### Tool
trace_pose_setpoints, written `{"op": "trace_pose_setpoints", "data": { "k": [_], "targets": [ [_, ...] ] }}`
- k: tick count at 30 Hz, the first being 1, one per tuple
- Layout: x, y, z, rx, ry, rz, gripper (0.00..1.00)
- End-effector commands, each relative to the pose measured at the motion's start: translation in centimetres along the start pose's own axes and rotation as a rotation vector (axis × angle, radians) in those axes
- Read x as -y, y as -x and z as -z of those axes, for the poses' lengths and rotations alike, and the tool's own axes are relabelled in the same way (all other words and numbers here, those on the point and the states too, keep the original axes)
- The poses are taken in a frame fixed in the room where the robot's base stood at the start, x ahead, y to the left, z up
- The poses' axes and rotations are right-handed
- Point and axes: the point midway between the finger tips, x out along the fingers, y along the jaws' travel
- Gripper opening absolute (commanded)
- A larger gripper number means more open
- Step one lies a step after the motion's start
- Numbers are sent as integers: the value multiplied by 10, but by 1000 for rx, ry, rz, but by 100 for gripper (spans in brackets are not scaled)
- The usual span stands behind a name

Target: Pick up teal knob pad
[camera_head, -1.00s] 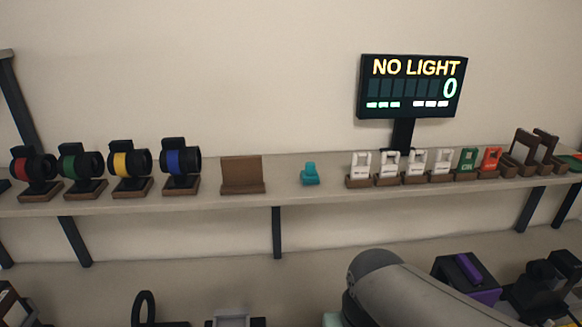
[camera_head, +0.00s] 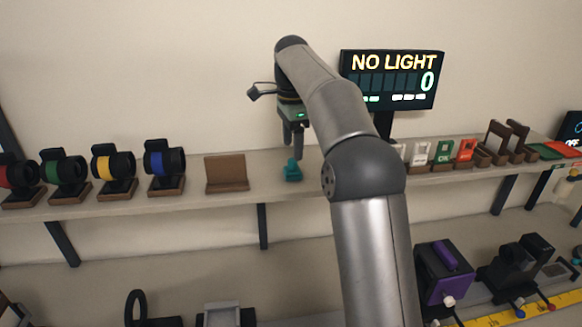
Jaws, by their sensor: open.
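The teal knob pad (camera_head: 292,174) stands on the shelf, right of a brown wooden stand. Its upper knob is close under my gripper's fingertips. My gripper (camera_head: 293,154) points down from the raised arm, directly above the pad in this view. Its jaws are open, and I see nothing held between them. Whether the fingertips touch the knob or sit just above it is too small to tell.
The shelf (camera_head: 115,205) carries several ringed lenses on stands at left and the brown wooden stand (camera_head: 227,174). White, green and orange (camera_head: 464,150) pieces stand at right, partly hidden by my arm. A "NO LIGHT" display (camera_head: 393,78) stands behind. Black and purple devices (camera_head: 446,272) sit below.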

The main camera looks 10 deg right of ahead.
Motion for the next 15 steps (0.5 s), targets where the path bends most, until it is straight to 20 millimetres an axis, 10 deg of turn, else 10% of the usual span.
{"op": "trace_pose_setpoints", "data": {
  "k": [15],
  "targets": [
    [10, -40, 4, 8, -88, -4, 67]
  ]
}}
